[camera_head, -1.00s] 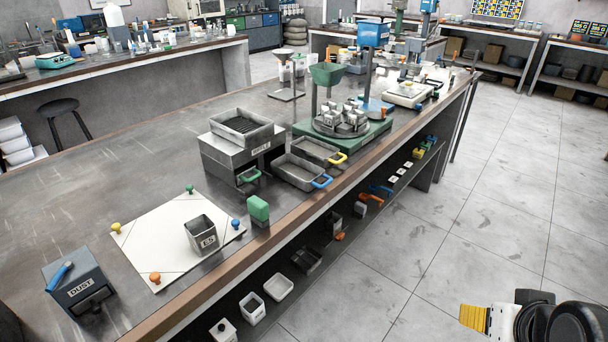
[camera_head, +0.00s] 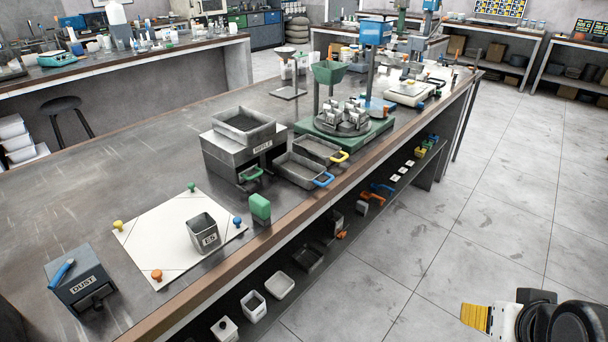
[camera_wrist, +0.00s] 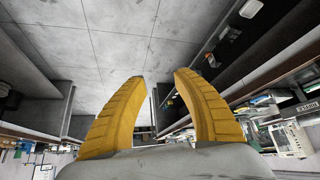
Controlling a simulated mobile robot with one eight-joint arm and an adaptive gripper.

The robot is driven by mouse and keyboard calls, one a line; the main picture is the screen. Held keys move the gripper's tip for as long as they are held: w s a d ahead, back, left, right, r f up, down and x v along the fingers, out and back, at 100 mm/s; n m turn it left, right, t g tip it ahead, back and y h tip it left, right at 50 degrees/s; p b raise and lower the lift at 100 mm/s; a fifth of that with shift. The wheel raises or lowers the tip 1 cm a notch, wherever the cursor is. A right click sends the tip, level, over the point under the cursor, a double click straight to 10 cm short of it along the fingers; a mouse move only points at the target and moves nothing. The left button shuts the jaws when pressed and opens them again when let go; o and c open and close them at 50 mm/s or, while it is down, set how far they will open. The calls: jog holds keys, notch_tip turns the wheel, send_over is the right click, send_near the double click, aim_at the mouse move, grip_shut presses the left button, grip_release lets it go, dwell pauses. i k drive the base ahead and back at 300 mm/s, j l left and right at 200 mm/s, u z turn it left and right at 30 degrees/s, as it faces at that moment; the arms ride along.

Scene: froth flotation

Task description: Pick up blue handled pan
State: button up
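The blue handled pan (camera_head: 299,169) is a grey metal tray on the bench, near its front edge. Its blue handle (camera_head: 324,180) points toward the aisle. My gripper shows at the lower right of the head view (camera_head: 474,317), over the floor and well away from the pan. In the wrist view my gripper (camera_wrist: 158,92) has two yellow fingers spread apart with nothing between them. I cannot pick out the pan in the wrist view.
A yellow handled pan (camera_head: 317,149) sits just behind, and the riffle box (camera_head: 232,153) stands to the left with a green handle. A green block (camera_head: 260,207) stands near the edge. A shelf below the bench holds small items. The aisle floor (camera_head: 440,220) is clear.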

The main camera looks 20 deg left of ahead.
aim_at(309, 175)
jog(key=i+j, duration=0.15)
jog(key=j, duration=0.15)
jog(key=i+j, duration=0.1)
jog(key=j, duration=0.25)
jog(key=i+j+z, duration=0.1)
jog(key=j, duration=0.2)
jog(key=i+j, duration=0.3)
jog(key=j, duration=0.35)
